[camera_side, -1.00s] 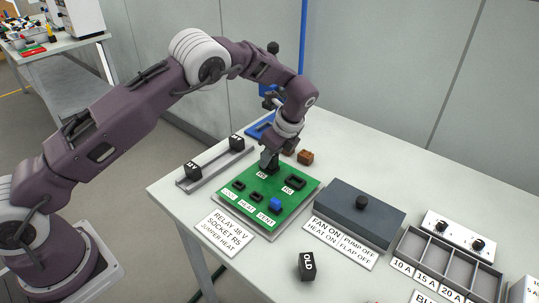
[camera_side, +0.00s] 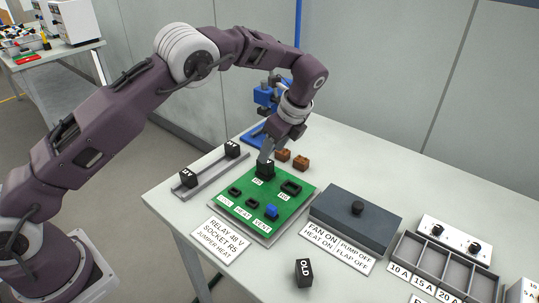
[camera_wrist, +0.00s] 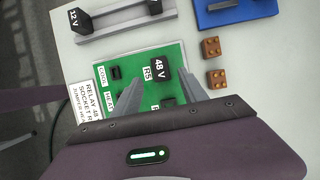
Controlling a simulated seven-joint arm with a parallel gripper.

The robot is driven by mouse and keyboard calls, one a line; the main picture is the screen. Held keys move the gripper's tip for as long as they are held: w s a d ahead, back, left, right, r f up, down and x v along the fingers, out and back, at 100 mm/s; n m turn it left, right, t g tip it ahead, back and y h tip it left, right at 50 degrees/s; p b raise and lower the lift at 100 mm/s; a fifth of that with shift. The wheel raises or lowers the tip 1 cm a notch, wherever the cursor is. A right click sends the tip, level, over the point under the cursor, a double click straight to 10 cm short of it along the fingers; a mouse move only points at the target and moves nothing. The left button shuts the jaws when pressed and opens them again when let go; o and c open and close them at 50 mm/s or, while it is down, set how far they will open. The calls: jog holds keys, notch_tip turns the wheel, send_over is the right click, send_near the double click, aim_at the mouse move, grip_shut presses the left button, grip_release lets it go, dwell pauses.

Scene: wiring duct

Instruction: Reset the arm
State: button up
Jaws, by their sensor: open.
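My gripper (camera_side: 266,152) is open, with its fingers pointing down just above a black relay (camera_side: 265,169) on the green board (camera_side: 287,207). In the wrist view the relay reads 48 V (camera_wrist: 161,66) and lies between and beyond my two separated fingers (camera_wrist: 161,78). It sits at the board's far side beside the R5 label, apparently seated in the socket there. A blue jumper (camera_side: 271,211) is on the board's near side by the VENT label. An empty-looking black socket (camera_side: 291,188) is to the relay's right.
A grey rack (camera_side: 210,169) holds two black relays. Two brown blocks (camera_side: 301,163) lie behind the board near a blue stand (camera_side: 252,138).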

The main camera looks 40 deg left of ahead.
jog(key=s+a+r+n+t+h, duration=0.15)
jog(key=s+r+n, duration=0.25)
jog(key=s+r, duration=0.4)
jog(key=s+a+r+n+t+h, duration=0.1)
jog(key=s+r+n+h, duration=0.1)
jog(key=s+r+n, duration=0.6)
jog(key=s+r+n+t, duration=0.1)
jog(key=s+n, duration=0.2)
jog(key=s, duration=0.7)
jog(key=s+d+n+t+h, duration=0.1)
jog(key=s+n+t, duration=0.1)
jog(key=s, duration=0.8)
jog(key=shift+s+d+r+n, duration=0.25)
jog(key=shift+r+n, duration=0.1)
jog(key=shift+n, duration=0.15)
